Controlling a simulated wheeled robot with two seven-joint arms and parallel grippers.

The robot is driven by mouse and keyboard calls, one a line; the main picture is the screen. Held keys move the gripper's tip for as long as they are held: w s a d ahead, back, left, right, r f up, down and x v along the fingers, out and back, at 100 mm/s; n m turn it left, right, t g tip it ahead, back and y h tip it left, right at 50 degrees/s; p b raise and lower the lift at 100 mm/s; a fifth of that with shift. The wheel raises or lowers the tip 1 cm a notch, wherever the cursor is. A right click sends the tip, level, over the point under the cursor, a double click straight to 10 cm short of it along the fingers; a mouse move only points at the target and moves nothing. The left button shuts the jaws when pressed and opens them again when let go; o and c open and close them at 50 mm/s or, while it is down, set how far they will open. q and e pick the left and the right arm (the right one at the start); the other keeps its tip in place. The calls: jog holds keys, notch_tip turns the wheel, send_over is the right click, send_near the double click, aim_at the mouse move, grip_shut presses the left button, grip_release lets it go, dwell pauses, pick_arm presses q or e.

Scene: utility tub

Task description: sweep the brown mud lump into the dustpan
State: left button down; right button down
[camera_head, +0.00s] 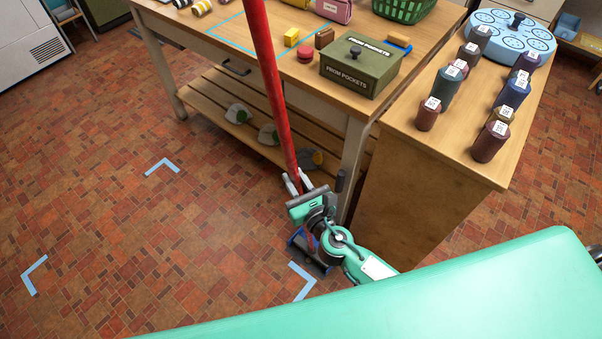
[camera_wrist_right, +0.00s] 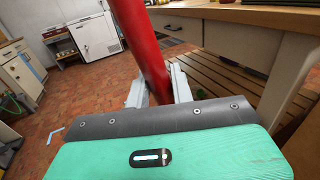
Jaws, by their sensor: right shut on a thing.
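A long red pole (camera_head: 270,80), like a broom handle, runs from the top of the head view down to my right gripper (camera_head: 299,184). My right gripper is shut around the pole; the right wrist view shows the red pole (camera_wrist_right: 143,45) between the two pale fingers (camera_wrist_right: 158,90). Below the gripper, partly hidden by my right arm, a blue and dark piece (camera_head: 313,258) shows low near the floor at the pole's lower end; I cannot tell its exact shape. I do not make out the brown mud lump or a dustpan. My left gripper is out of view.
A wooden workbench (camera_head: 225,48) with a lower slatted shelf (camera_head: 215,108) stands close behind the pole. A wooden cabinet (camera_head: 410,190) with several dark bottles on top stands right of the gripper. Blue corner marks (camera_head: 162,165) lie on the brick floor, which is open to the left.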

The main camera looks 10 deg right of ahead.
aim_at(297, 173)
jog(key=s+a, duration=0.2)
jog(key=shift+a, duration=0.35)
jog(key=r+p, duration=0.1)
jog(key=w+d+r+p, duration=0.1)
jog(key=r+p, duration=0.1)
jog(key=d+r+p, duration=0.1)
jog(key=r+p, duration=0.1)
jog(key=shift+w+d, duration=0.2)
jog(key=shift+w, duration=0.2)
jog(key=w+d+r+p, duration=0.2)
jog(key=w+d+r, duration=0.1)
jog(key=w+d, duration=0.3)
jog(key=shift+d+p, duration=0.4)
jog(key=shift+d, duration=0.6)
jog(key=shift+w, duration=0.1)
dwell(0.5)
